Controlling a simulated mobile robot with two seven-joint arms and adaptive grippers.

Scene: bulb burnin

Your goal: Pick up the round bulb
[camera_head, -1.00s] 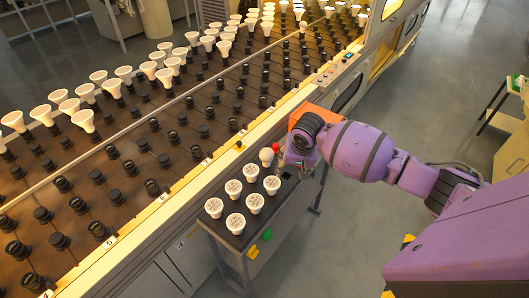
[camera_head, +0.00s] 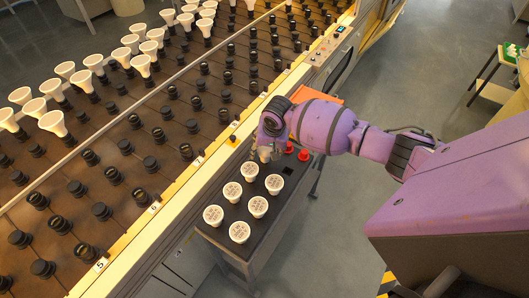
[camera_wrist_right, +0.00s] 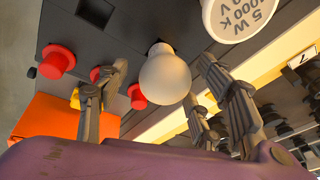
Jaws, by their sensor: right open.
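The round bulb (camera_wrist_right: 165,78) is a white globe in the middle of the right wrist view, standing near the dark top of the small cart (camera_head: 262,232). My right gripper (camera_wrist_right: 163,64) is open, with its fingers on either side of the globe and visible gaps beside it. In the head view my right gripper (camera_head: 264,154) is over the far end of the cart and mostly hides the round bulb. My left gripper is in neither view.
Several flat-faced white bulbs (camera_head: 232,191) stand close by on the cart; one (camera_wrist_right: 238,15) is near the right finger. Red caps (camera_head: 304,155) and an orange box (camera_wrist_right: 50,125) lie on the other side. A long socket rack (camera_head: 130,150) runs alongside.

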